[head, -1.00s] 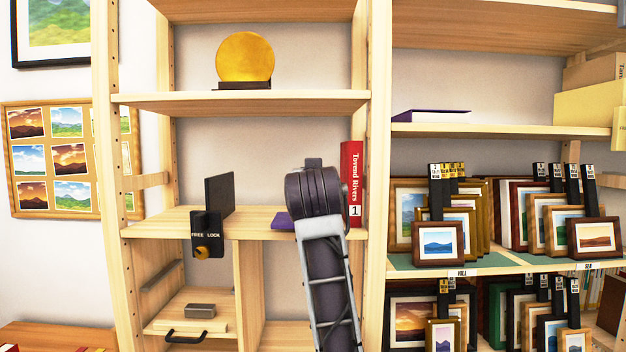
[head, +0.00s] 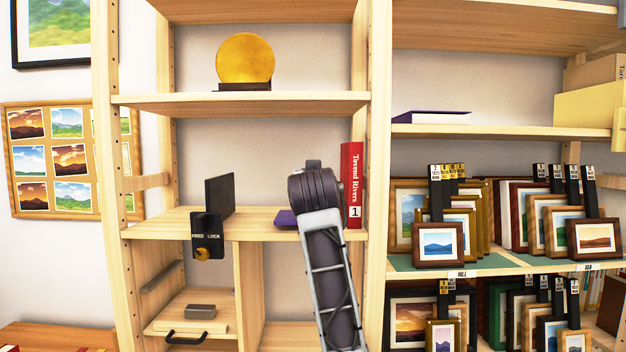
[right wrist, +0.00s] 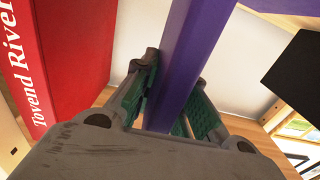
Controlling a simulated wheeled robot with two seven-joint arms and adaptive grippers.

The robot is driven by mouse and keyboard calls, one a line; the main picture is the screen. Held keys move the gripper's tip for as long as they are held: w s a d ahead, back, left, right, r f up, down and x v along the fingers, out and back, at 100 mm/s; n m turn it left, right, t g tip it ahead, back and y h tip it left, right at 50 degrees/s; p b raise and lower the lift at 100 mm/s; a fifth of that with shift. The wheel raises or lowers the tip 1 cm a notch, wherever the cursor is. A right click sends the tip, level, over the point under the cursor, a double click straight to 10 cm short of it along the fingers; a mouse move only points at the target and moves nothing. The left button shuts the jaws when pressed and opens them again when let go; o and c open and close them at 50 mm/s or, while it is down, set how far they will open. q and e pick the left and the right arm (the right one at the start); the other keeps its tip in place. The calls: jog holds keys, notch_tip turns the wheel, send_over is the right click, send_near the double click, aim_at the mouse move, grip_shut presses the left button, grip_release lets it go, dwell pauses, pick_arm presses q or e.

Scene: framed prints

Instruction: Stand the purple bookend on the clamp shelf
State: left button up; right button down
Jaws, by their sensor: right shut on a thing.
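The purple bookend (head: 286,218) shows as a small patch left of my right wrist, just above the clamp shelf (head: 262,229); my arm hides the rest. I cannot tell whether it touches the board. In the right wrist view the bookend (right wrist: 192,55) is a tall purple slab between the green-padded fingers of my right gripper (right wrist: 168,98), which is shut on it. The fingers are hidden in the head view. The shelf carries an upright black plate (head: 219,196) at its left and a black FREE/LOCK panel (head: 207,236) with an orange knob on its front edge. My left gripper is out of view.
A red book (head: 352,180) stands at the shelf's right end, close beside my right wrist; it also shows in the right wrist view (right wrist: 60,60). Wooden uprights bound the bay. A gold disc (head: 244,58) stands on the board above. Shelf room is free between plate and bookend.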

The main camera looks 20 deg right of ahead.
jog(key=shift+p+x, duration=0.3)
jog(key=shift+x, duration=1.75)
jog(key=shift+w+f, duration=0.1)
jog(key=shift+f, duration=0.55)
jog(key=c, duration=1.4)
grip_release()
jog(key=shift+o, duration=0.2)
jog(key=shift+f, duration=0.15)
jog(key=v, duration=1.2)
